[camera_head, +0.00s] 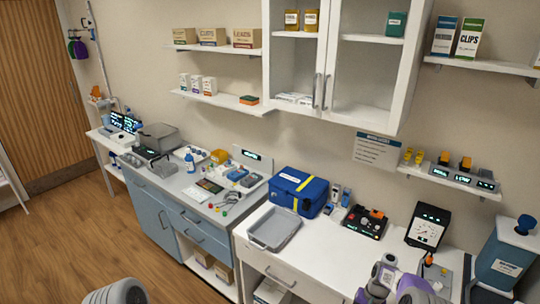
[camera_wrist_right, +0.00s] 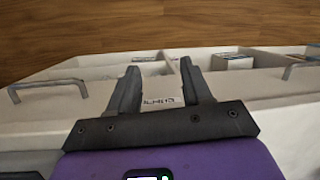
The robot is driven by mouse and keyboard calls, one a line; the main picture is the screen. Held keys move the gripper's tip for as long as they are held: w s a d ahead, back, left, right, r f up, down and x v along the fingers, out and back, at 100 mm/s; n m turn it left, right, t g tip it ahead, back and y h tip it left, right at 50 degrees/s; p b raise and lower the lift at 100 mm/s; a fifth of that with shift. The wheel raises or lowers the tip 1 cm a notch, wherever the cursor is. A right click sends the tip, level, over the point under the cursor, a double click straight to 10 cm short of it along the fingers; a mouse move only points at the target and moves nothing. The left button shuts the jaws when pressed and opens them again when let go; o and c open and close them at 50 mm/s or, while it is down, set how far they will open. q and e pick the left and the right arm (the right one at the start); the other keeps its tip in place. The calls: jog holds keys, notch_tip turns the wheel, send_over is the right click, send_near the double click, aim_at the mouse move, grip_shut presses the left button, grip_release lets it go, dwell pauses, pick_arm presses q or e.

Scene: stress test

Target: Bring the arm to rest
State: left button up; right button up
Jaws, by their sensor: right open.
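My right gripper (camera_wrist_right: 160,66) is open in the right wrist view, with its two dark fingers apart and nothing between them. Beyond the fingers are a white cabinet front and the wooden floor. In the head view, purple and grey parts of my right arm (camera_head: 402,287) show at the bottom right, in front of the white counter. The fingers cannot be made out there. My left gripper is not in view.
A grey tray (camera_head: 274,229), a blue bag (camera_head: 298,191) and a black meter (camera_head: 428,225) stand on the counter. A blue container (camera_head: 506,256) stands at the far right. Floor at left is clear.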

jog(key=s+a+f+n+t+y+b, duration=0.15)
jog(key=s+a+f+b, duration=0.25)
jog(key=s+a+f, duration=0.9)
jog(key=s+a+r+n+b, duration=0.1)
jog(key=s+a+r+b, duration=0.1)
jog(key=s+a, duration=0.6)
jog(key=s, duration=0.4)
jog(key=shift+s+r, duration=0.15)
jog(key=shift+s, duration=0.05)
jog(key=shift+a+n+t, duration=0.1)
jog(key=shift+n+t, duration=0.15)
jog(key=shift+c, duration=0.6)
